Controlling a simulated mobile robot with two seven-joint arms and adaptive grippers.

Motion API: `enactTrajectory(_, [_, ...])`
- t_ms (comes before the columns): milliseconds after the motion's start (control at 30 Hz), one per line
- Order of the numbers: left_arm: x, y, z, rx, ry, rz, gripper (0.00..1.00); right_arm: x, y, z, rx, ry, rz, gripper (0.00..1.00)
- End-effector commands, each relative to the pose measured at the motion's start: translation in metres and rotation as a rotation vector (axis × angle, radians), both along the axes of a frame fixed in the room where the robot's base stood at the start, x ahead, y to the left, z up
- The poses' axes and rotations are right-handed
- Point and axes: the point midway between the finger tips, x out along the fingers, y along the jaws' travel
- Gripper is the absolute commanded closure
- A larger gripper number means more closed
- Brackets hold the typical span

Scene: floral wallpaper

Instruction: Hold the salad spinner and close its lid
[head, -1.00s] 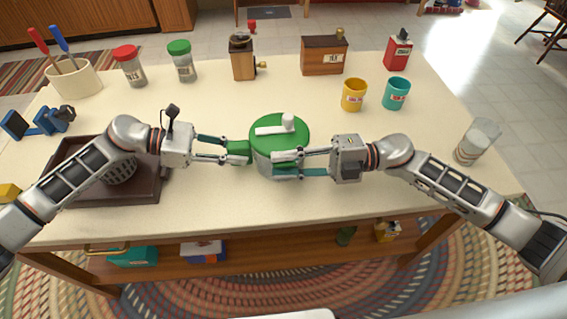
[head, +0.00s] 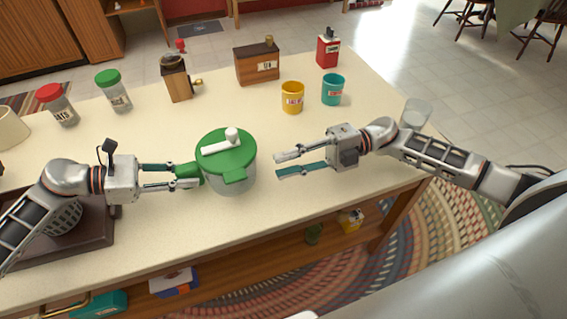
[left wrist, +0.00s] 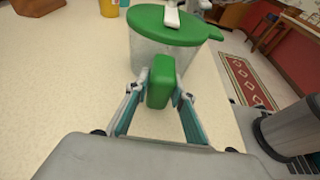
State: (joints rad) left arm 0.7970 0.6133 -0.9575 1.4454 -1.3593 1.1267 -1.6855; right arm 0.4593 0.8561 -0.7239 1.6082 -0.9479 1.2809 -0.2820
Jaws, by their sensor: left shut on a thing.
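The salad spinner stands upright on the table, with a clear bowl (head: 232,187) and a round green lid (head: 211,164). The lid lies on top of the bowl; whether it is latched I cannot tell. A white crank (head: 216,145) is on the lid, and a green tab points toward me. My left gripper (head: 188,175) is shut on the green side handle (left wrist: 160,82), which shows between its fingers in the left wrist view. My right gripper (head: 277,166) is open and empty, right of the spinner and apart from it.
A yellow mug (head: 292,98) and a teal mug (head: 333,90) stand behind my right gripper. A clear glass (head: 416,114) is near the right edge. Jars, a grinder (head: 176,80) and a wooden box (head: 257,66) line the back. A dark tray (head: 95,240) lies under my left arm.

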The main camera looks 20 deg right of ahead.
Motion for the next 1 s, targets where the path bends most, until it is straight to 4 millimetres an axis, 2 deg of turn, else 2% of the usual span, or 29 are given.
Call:
enactTrajectory(133, [0.000,0.000,0.000,0.001,-0.002,0.002,0.97,0.000,0.000,0.000,0.000,0.000,0.000,0.77])
enactTrajectory(167, [0.000,0.000,0.000,0.001,-0.002,0.002,0.74,0.000,0.000,0.000,0.000,0.000,0.000,0.77])
enactTrajectory(233, [0.000,0.000,0.000,0.001,-0.002,0.002,0.57,0.000,0.000,0.000,0.000,0.000,0.000,0.77])
enactTrajectory(667, [0.001,0.006,0.001,0.002,-0.002,0.002,0.57,0.000,0.001,0.000,0.000,0.000,0.001,0.77])
enactTrajectory(767, [0.001,0.018,0.005,0.003,-0.002,0.002,0.57,0.000,0.001,0.000,0.000,0.000,0.000,0.77])
enactTrajectory(1000, [0.001,0.063,0.022,0.004,-0.001,0.004,0.57,0.000,0.001,0.000,0.000,0.000,0.000,0.77])
